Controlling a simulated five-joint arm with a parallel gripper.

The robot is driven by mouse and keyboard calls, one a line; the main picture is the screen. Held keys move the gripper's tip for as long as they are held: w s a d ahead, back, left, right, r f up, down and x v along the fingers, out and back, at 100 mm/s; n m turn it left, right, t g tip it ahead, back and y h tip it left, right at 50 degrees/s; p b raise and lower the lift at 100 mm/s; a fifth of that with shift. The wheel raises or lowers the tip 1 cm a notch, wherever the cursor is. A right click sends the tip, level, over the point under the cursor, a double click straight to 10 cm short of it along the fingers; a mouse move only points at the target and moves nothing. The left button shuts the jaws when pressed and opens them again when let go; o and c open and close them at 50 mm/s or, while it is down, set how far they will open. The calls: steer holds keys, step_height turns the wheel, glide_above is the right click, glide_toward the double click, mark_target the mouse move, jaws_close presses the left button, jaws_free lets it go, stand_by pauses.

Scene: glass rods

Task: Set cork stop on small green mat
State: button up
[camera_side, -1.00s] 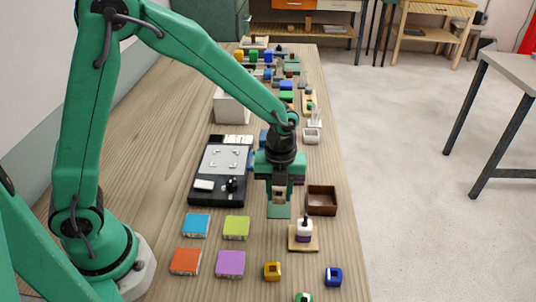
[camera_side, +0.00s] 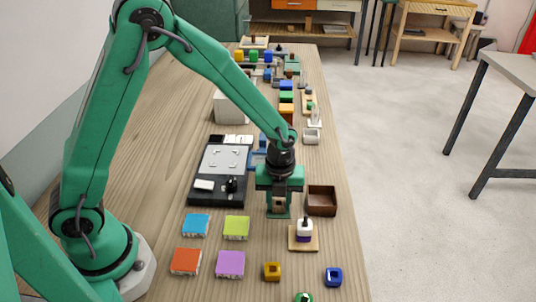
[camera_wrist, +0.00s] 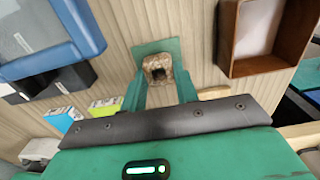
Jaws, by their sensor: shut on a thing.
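My gripper (camera_side: 279,206) points down in the side view, with its fingers low over the small green mat (camera_side: 270,215). It is shut on the brown cork stop (camera_wrist: 157,65), which shows between the two fingertips in the wrist view. The fingers (camera_wrist: 159,88) are on either side of it, and the cork has a dark hollow facing the camera. The mat (camera_wrist: 171,44) lies behind and under the cork in that view. The fingers hide much of the mat in the side view. I cannot tell whether the cork touches it.
A brown open box (camera_side: 321,200) stands close to the right of my gripper. A white bottle with a dark band (camera_side: 304,230) stands on a wooden coaster in front. A black tray (camera_side: 217,190) lies to the left. Colored blocks and small square rings lie nearer the camera.

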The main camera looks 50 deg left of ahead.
steer(key=shift+f, duration=0.1)
steer(key=o, duration=0.9)
steer(key=shift+o, duration=0.2)
step_height(320, 180, up, 12)
stand_by(0.4)
steer(key=shift+r, duration=0.2)
